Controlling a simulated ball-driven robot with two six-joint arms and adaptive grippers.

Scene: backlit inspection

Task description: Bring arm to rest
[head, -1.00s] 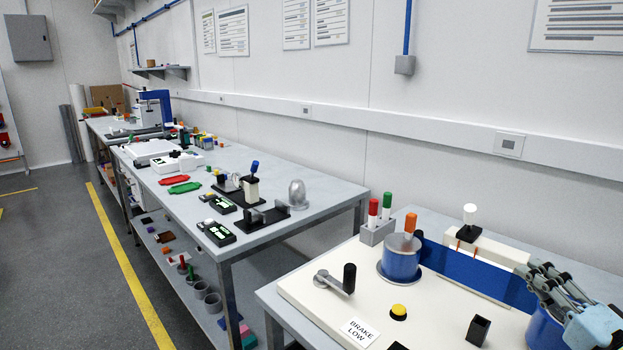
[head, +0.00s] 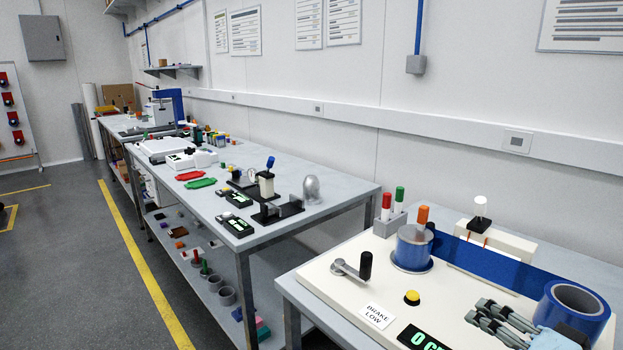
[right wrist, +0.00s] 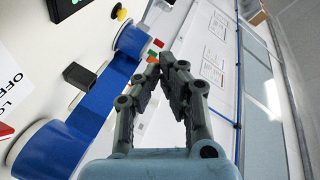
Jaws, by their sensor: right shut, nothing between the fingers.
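My right gripper (head: 500,322) shows at the lower right of the head view, low over the front right of the white winding board (head: 335,290). It is shut and empty. In the right wrist view its fingertips (right wrist: 165,62) meet, with the blue tape band (right wrist: 100,98) off to the left. A roll of blue tape (head: 578,305) stands just right of the gripper in the head view. The band (head: 480,262) runs from it to a blue-wrapped spool (head: 413,248). My left gripper is not in either view.
The board carries a crank (head: 352,268), a yellow button (head: 412,297) and a green-lit display (head: 425,338). Red and green markers stand in a grey holder (head: 390,222). A long bench (head: 240,205) with several devices stands to the left. The floor beyond is clear.

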